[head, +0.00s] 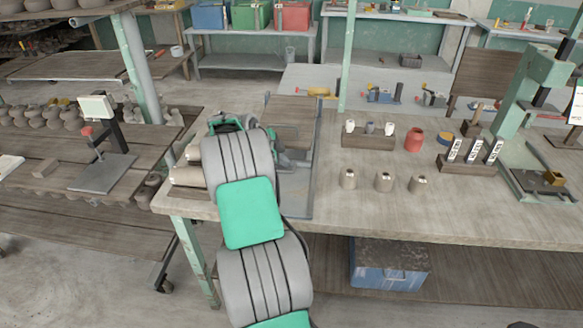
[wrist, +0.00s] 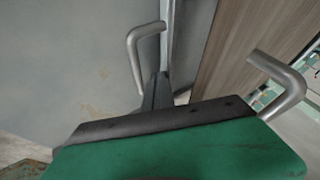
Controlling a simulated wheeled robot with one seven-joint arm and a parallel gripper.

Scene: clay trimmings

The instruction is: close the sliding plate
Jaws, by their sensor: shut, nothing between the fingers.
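In the wrist view a flat grey metal plate (wrist: 70,70) with a bent metal handle (wrist: 133,58) fills the left. A brown wood-grained panel (wrist: 235,50) with a similar handle (wrist: 285,85) stands to the right, with a narrow gap between them. I cannot tell for certain which one slides. My gripper (wrist: 158,88) is shut and empty, its fingers between the two handles, close to the left one. Contact cannot be told. In the head view my arm hides much of the unit; its brown panel (head: 292,109) and grey edge (head: 306,195) show.
On the workbench (head: 440,218) to the right are several small jars, a rack (head: 368,141), a red pot (head: 414,139) and a green press (head: 520,95). A scale (head: 104,172) stands on the left table. A blue box (head: 390,265) is underneath. The bench front is clear.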

